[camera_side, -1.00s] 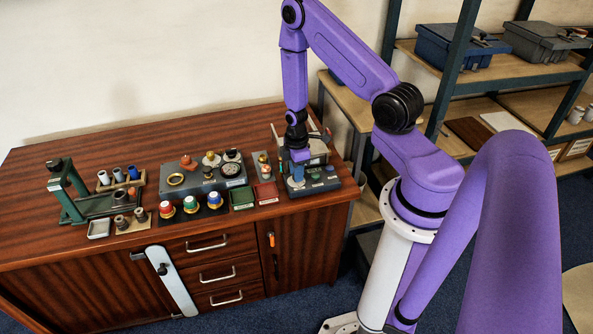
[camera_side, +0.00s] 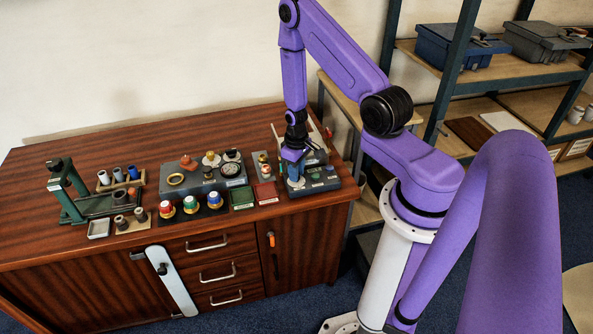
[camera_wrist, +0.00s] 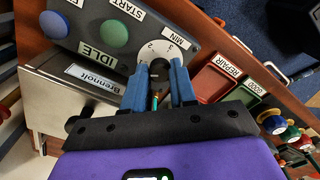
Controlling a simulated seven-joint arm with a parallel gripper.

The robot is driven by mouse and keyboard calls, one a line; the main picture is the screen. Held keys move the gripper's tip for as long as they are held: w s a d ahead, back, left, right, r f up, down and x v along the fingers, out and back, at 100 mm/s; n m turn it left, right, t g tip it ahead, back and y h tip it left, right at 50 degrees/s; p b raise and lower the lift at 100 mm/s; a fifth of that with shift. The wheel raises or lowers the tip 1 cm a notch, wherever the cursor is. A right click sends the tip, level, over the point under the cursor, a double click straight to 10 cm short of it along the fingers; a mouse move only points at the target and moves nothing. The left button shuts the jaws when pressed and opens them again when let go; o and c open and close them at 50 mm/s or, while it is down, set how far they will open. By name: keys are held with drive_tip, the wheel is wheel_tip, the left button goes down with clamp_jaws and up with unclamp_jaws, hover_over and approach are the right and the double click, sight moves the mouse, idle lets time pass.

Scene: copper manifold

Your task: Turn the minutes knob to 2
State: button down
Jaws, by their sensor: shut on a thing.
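The minutes knob sits on a white numbered dial (camera_wrist: 150,50) marked MIN on a grey control panel (camera_wrist: 99,13) in the wrist view. The digits 2 and 3 show on the dial. My gripper (camera_wrist: 161,76) has its two blue fingers shut on the knob, which they mostly hide. The knob's pointer direction cannot be told. In the side view my gripper (camera_side: 293,170) is over the left part of the grey panel (camera_side: 322,186) at the right end of the workbench; the knob is hidden there.
In the wrist view, a green START button (camera_wrist: 114,33) and a blue button (camera_wrist: 54,24) are on the panel. A red REPAIR tray (camera_wrist: 213,82) and a green tray (camera_wrist: 244,95) lie to the right. A box labelled Brennolt (camera_wrist: 60,95) is at the left.

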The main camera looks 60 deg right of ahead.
drive_tip(key=m, duration=0.6)
drive_tip(key=shift+m, duration=0.3)
drive_tip(key=m, duration=0.5)
drive_tip(key=shift+m, duration=0.4)
drive_tip(key=c, duration=0.9)
unclamp_jaws()
wheel_tip(320, 180, up, 17)
drive_tip(key=shift+r, duration=0.2)
